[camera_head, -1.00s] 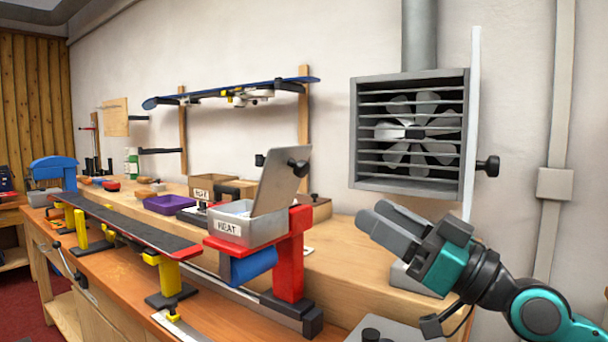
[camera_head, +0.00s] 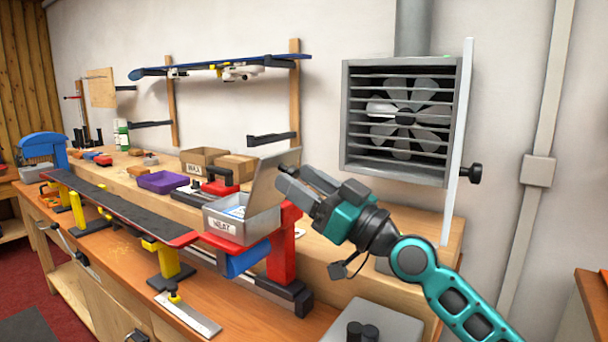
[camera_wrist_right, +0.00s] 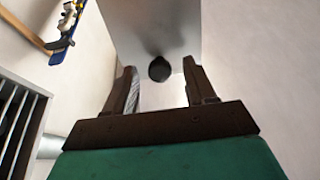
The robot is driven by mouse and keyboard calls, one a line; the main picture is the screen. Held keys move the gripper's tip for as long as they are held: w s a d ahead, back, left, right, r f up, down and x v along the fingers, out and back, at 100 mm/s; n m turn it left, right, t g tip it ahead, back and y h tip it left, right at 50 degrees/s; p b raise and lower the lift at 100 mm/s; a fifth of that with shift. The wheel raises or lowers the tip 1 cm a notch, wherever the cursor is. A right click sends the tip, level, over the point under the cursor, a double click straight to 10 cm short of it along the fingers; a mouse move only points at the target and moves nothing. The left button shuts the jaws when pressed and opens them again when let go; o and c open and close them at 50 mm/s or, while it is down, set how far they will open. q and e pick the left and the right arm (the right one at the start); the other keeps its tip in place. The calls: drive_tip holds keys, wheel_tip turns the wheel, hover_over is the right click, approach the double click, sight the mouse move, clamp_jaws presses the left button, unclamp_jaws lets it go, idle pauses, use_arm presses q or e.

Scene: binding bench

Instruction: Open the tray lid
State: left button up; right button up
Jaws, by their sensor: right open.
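The tray (camera_head: 240,226) is a grey metal box with a paper label reading "HEAT", on the red stand at the bench's front. Its flat grey lid (camera_head: 271,178) stands raised and tilted back at the tray's right side. My left gripper is out of view.
A red-edged ski or board (camera_head: 120,208) lies on yellow supports left of the tray. A purple bin (camera_head: 163,182) and cardboard boxes (camera_head: 203,160) stand behind it. A fan vent (camera_head: 400,118) with a white panel is on the wall to the right.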

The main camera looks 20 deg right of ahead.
drive_tip(key=shift+c, duration=0.2)
clamp_jaws()
idle(0.4)
